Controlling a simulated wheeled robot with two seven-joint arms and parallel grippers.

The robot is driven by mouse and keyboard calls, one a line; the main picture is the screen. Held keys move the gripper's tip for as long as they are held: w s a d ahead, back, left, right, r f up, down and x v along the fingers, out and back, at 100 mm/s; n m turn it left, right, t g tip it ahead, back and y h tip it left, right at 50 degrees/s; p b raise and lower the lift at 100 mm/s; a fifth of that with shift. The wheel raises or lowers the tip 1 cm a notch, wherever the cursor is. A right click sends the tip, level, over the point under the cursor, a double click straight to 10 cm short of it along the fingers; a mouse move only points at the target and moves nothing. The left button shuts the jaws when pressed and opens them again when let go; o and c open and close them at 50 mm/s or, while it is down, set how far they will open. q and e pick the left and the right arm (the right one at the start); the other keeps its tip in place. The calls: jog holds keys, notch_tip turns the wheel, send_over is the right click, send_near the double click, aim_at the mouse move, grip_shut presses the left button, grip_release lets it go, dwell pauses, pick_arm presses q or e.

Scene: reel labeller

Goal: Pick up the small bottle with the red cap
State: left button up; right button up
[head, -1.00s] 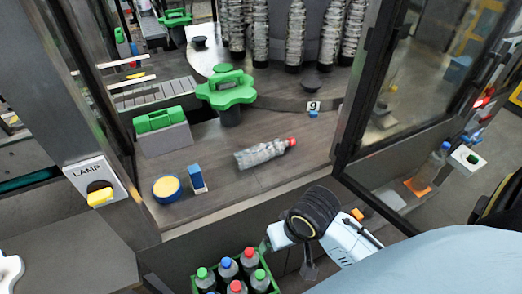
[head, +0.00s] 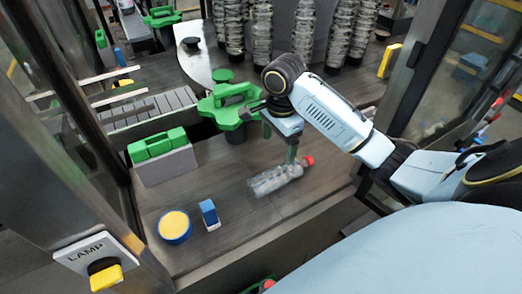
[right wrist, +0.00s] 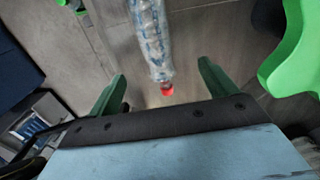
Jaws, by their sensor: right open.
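The small clear bottle with the red cap (head: 275,179) lies on its side on the dark worktop, cap to the right in the head view. My right gripper (head: 291,152) is above the bottle near its cap end, and its fingers partly cover it. In the right wrist view the open green fingers (right wrist: 162,88) stand apart. The bottle (right wrist: 151,38) shows beyond and between them, with the red cap nearest; nothing is held. Whether the fingertips touch the bottle cannot be told. My left gripper is not in view.
A green star-shaped knob (head: 229,108) stands behind the bottle. A green-topped grey block (head: 163,157), a yellow-topped blue round tin (head: 174,226) and a small blue-and-white block (head: 209,214) are to the left. Wrapped bottles (head: 303,30) stand at the back. A glass door frame (head: 415,75) is on the right.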

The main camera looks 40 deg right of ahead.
aim_at(278, 169)
jog(key=f, duration=0.4)
jog(key=s+f, duration=0.1)
jog(key=f, duration=0.2)
jog(key=shift+b, duration=0.35)
notch_tip(278, 169, down, 2)
jog(key=shift+f, duration=0.1)
notch_tip(278, 169, down, 3)
jog(key=shift+a+f+p, duration=0.1)
jog(key=shift+p, duration=0.25)
jog(key=shift+f, duration=0.2)
jog(key=c, duration=1.4)
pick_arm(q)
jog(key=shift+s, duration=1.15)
pick_arm(e)
jog(key=shift+w, duration=0.1)
jog(key=shift+c, duration=0.4)
